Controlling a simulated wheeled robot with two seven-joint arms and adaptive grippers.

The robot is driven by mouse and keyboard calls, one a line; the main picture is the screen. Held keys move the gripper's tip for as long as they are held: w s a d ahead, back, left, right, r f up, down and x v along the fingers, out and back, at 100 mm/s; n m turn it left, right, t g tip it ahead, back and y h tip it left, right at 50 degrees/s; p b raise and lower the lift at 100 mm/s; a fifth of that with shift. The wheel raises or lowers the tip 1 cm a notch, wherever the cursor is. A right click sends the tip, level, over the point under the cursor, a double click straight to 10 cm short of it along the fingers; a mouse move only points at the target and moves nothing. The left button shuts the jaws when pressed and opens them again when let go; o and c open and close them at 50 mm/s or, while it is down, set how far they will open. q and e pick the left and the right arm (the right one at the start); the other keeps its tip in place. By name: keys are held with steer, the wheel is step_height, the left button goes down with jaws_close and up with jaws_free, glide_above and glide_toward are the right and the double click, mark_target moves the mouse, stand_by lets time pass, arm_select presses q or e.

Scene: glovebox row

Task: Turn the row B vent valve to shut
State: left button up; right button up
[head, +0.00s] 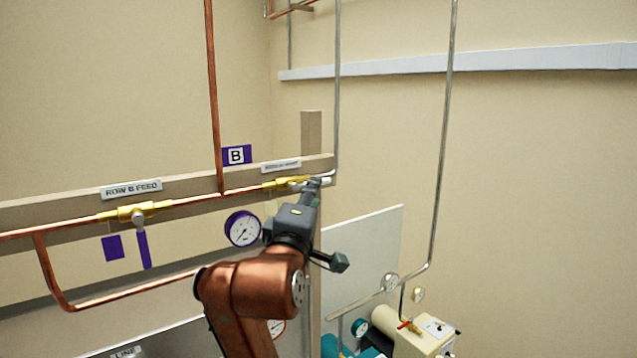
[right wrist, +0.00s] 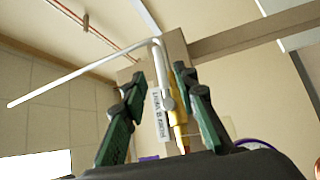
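The row B vent valve (head: 284,184) has a brass body on the copper pipe at the right end of the rail, under a small label (head: 281,166). The right wrist view shows its brass part (right wrist: 178,125) and the label (right wrist: 160,120) between my fingers. My right gripper (head: 316,187) is at the valve's right end in the head view. Its two dark fingers (right wrist: 158,82) stand apart on either side of the valve. The gripper hides most of the valve's handle, so I cannot tell its position or any contact. My left gripper is not in view.
The row B feed valve (head: 133,212), with a purple lever (head: 144,249) hanging down, is to the left. A purple-rimmed gauge (head: 243,229) sits close left of my right wrist. A grey vertical pipe (head: 337,90) rises beside the valve. A cream pump (head: 418,330) stands lower right.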

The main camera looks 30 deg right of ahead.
steer(key=p+x, duration=0.2)
steer(key=x, duration=0.5)
steer(key=shift+f, duration=0.1)
steer(key=shift+c, duration=0.3)
jaws_close()
